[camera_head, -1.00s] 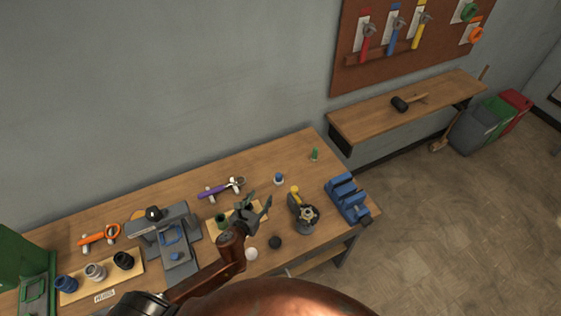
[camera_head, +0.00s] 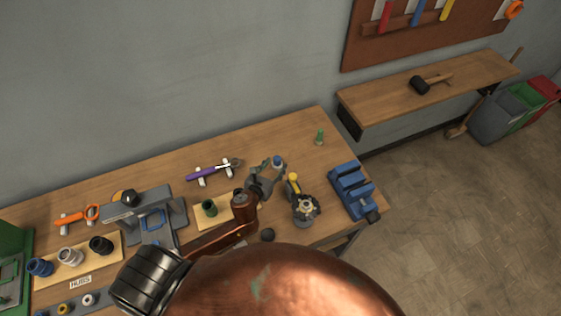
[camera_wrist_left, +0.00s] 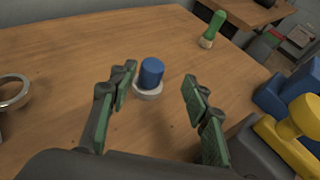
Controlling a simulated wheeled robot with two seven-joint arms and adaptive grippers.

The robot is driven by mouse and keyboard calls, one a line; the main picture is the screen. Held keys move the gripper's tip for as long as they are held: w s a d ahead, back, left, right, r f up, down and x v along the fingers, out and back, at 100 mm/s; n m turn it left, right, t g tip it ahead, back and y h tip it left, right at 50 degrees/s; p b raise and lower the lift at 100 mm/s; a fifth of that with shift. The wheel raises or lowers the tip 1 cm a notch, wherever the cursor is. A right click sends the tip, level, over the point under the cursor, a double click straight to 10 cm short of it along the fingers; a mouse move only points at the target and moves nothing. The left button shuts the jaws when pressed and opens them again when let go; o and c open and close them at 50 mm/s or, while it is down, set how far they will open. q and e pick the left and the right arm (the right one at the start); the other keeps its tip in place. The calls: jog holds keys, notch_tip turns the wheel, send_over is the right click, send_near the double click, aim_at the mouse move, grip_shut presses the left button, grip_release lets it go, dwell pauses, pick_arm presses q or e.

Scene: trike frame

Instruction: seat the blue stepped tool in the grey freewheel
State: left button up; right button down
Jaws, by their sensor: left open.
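The blue stepped tool (camera_head: 278,161) stands upright on the bench. In the left wrist view the blue tool (camera_wrist_left: 152,71) has a pale grey ring round its foot. My left gripper (camera_head: 271,172) is open and empty beside it. In the left wrist view its two green-padded fingers show on either side of the tool, which lies a little beyond the tips with clear gaps. A grey toothed part with a pale centre, apparently the freewheel (camera_head: 306,207), sits to the right and nearer me. My right gripper is not in view.
A yellow-handled part (camera_head: 293,183) stands between the tool and the freewheel. A blue vise (camera_head: 350,190) is at the right bench end. A green-handled item (camera_head: 319,137) stands behind, purple-handled pliers (camera_head: 213,170) lie left.

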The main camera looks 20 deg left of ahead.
aim_at(275, 162)
pick_arm(q)
jog(key=shift+w+a+f, duration=0.65)
jog(key=shift+w+f, duration=0.05)
jog(key=shift+w, duration=0.1)
jog(key=shift+x, duration=1.25)
jog(key=shift+w+d+f, duration=0.1)
jog(key=shift+w+f, duration=0.2)
jog(key=shift+w, duration=0.15)
jog(key=c, duration=1.2)
grip_shut()
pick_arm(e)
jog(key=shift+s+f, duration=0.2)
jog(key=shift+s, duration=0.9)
